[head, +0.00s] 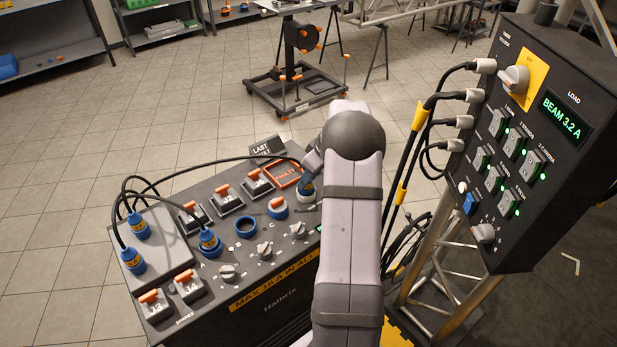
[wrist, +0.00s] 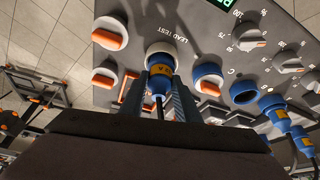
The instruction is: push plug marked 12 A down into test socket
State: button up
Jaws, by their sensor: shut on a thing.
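My gripper (wrist: 160,92) is shut on a blue plug (wrist: 160,78) with a yellow band; its marking is too small to read. The plug's dark cable runs back between the fingers. The plug's nose is at the mouth of the test socket (wrist: 161,55), a pale-rimmed ring beside the words LEAD TEST. The plug looks roughly in line with the socket; I cannot tell how deep it sits. In the head view my gripper (head: 309,172) is at the panel's back right corner, largely hidden by my arm, with the test socket (head: 306,190) under it.
An empty blue socket (head: 246,226) and an orange-capped socket (head: 278,207) are nearby. Other blue plugs (head: 209,243) with looping cables stand at the left. Knobs (head: 265,250) line the front. A tall load box (head: 540,130) with cables stands at the right.

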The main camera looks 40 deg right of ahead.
jog(key=shift+f, duration=0.25)
dwell(0.3)
jog(key=o, duration=1.8)
jog(key=shift+r, duration=0.15)
jog(key=shift+r+p, duration=2.45)
jog(key=shift+r, duration=1.95)
